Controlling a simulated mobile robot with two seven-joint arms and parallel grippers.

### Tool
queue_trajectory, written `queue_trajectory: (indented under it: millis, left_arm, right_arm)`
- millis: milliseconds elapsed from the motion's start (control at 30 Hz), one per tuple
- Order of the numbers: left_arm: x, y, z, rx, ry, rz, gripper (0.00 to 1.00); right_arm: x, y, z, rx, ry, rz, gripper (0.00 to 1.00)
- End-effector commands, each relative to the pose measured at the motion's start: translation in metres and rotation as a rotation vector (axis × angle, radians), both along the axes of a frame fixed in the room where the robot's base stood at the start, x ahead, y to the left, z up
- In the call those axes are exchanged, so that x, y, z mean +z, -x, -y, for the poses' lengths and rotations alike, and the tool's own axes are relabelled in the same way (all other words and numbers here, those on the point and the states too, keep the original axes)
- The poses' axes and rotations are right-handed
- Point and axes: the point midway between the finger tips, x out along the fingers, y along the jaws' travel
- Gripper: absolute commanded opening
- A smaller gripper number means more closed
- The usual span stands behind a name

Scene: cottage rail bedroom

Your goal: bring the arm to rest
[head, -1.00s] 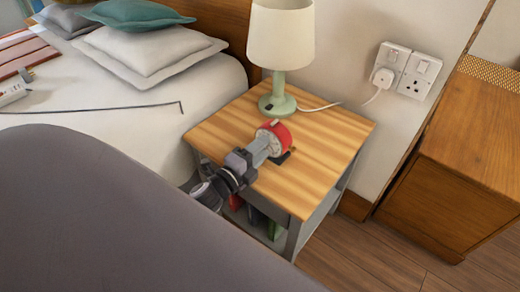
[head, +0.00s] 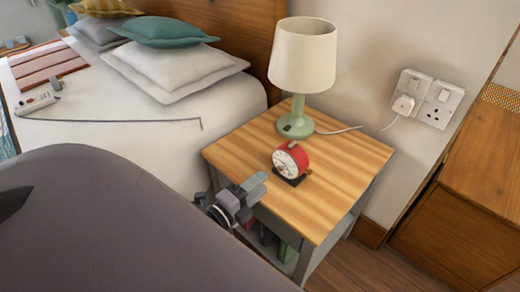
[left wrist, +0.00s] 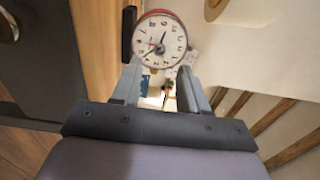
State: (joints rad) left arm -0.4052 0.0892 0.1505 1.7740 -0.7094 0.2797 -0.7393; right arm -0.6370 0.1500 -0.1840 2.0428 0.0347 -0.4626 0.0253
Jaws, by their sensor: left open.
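My left gripper (head: 256,184) is at the front left edge of the wooden nightstand (head: 340,200), its arm partly hidden behind my grey body. In the left wrist view its two fingers (left wrist: 165,88) are apart with nothing held between them. A red alarm clock (head: 291,161) with a white face stands upright on the nightstand, clear of the fingers. The clock face also shows beyond the fingertips in the left wrist view (left wrist: 160,42). My right gripper is not clearly in view.
A green lamp with a cream shade (head: 303,55) stands at the nightstand's back. A white plug (head: 403,104) sits in the wall socket. The bed (head: 120,135) with pillows is at left. A wooden cabinet (head: 460,220) is at right.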

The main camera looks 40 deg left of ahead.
Motion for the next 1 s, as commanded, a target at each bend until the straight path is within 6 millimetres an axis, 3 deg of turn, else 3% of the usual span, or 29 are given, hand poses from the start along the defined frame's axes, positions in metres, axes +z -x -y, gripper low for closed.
queue_trajectory:
  millis: [300, 467, 767, 1000]
  left_arm:
    - [0.000, 0.000, 0.000, 0.004, 0.005, -0.002, 0.43]
    - [0.003, 0.000, -0.007, 0.073, 0.090, -0.047, 0.43]
    - [-0.002, 0.018, -0.019, 0.353, 0.491, -0.274, 0.43]
    - [-0.016, 0.057, -0.001, 0.560, 0.812, -0.519, 0.43]
  right_arm:
    - [0.000, 0.000, 0.001, 0.002, 0.003, 0.000, 0.43]
    - [0.000, 0.000, 0.001, 0.002, 0.003, 0.000, 0.43]
    - [0.000, 0.000, 0.001, 0.002, 0.003, 0.000, 0.43]
    - [0.000, 0.000, 0.001, 0.002, 0.002, 0.001, 0.43]
